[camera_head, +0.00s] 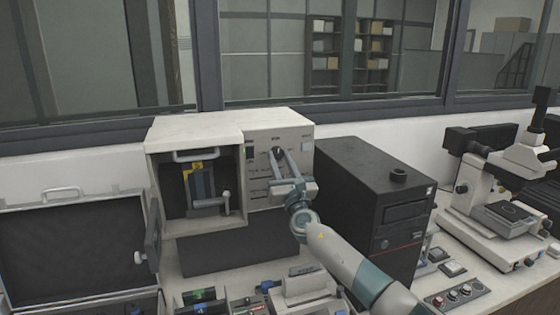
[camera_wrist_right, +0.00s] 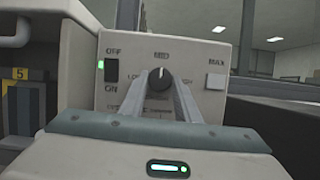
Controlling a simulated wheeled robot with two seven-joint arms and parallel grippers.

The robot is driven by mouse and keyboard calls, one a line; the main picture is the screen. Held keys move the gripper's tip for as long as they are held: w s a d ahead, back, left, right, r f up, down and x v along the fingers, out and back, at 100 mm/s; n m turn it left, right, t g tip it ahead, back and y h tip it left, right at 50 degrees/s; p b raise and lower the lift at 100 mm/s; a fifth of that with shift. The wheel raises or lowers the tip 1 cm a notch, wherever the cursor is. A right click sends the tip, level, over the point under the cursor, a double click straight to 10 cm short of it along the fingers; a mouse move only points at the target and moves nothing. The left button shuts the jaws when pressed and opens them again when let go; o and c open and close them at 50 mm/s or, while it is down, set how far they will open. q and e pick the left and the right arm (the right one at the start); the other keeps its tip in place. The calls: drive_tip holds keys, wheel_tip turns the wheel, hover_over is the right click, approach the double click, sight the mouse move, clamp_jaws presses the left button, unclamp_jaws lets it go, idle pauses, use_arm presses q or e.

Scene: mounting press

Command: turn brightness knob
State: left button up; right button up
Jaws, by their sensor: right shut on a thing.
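The brightness knob (camera_wrist_right: 159,80) is a dark round knob with a pale pointer line, under the MID label on the white control panel (camera_wrist_right: 215,55). The pointer stands about upright, toward MID. My right gripper (camera_wrist_right: 160,92) is shut on the knob, with its two fingers closing in from below. In the head view my right gripper (camera_head: 279,155) reaches the upper part of the press's front panel (camera_head: 298,135), and its fingers partly hide the knob. My left gripper is not in view.
The press chamber (camera_head: 170,190) stands open at left. A black computer tower (camera_head: 350,180) is close on the right, with a microscope (camera_head: 500,180) beyond.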

drive_tip(key=shift+m, duration=0.5)
drive_tip(key=m+h, duration=0.1)
drive_tip(key=m, duration=0.1)
drive_tip(key=m+h+b, duration=0.1)
drive_tip(key=shift+a+m, duration=0.2)
drive_tip(key=shift+m, duration=0.2)
drive_tip(key=m+h, duration=0.1)
drive_tip(key=m, duration=0.2)
drive_tip(key=m+h, duration=0.2)
drive_tip(key=m, duration=0.1)
drive_tip(key=shift+s+a+r+b, duration=0.1)
drive_tip(key=shift+a+b, duration=0.05)
drive_tip(key=shift+b, duration=0.15)
drive_tip(key=m+h, duration=0.1)
drive_tip(key=m, duration=0.1)
drive_tip(key=m+g+h, duration=0.1)
drive_tip(key=m, duration=0.1)
drive_tip(key=shift+a+r+m, duration=0.1)
drive_tip(key=shift+r+m, duration=0.05)
drive_tip(key=shift+m, duration=0.15)
drive_tip(key=shift+r+m+g+h+p, duration=0.15)
drive_tip(key=shift+m+g, duration=0.3)
drive_tip(key=shift+m, duration=0.75)
drive_tip(key=shift+m+g+h+p, duration=0.2)
drive_tip(key=shift+m+g, duration=0.25)
drive_tip(key=shift+m, duration=0.75)
drive_tip(key=o, duration=1)
drive_tip(key=shift+o, duration=0.2)
drive_tip(key=shift+s, duration=0.1)
